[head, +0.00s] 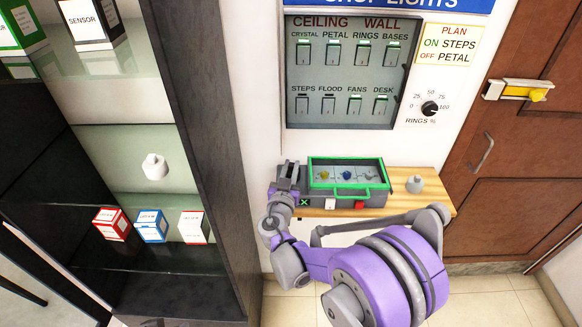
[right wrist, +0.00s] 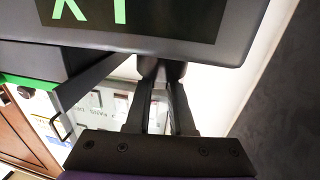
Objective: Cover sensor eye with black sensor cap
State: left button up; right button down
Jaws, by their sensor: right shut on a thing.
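My right gripper (head: 288,172) is at the left end of the grey console with a green-framed lid (head: 310,190), on the wooden shelf. In the right wrist view, the gripper (right wrist: 160,85) is shut on a small dark rounded thing (right wrist: 162,68), which looks like the black sensor cap. The thing is just at the lower edge of a grey housing with green marks on a dark display (right wrist: 215,45). I cannot tell whether it touches the housing. I cannot make out the sensor eye. My left gripper is not in view.
A dark shelf unit on the left holds red (head: 111,224), blue (head: 151,226) and white (head: 193,227) boxes. A brown door (head: 520,130) is at right.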

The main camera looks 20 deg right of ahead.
jog(key=shift+f, duration=0.3)
jog(key=c, duration=1.1)
grip_release()
jog(key=shift+o, duration=0.2)
jog(key=shift+s, duration=0.1)
jog(key=v, duration=1.1)
jog(key=shift+b, duration=0.3)
jog(key=shift+r, duration=0.1)
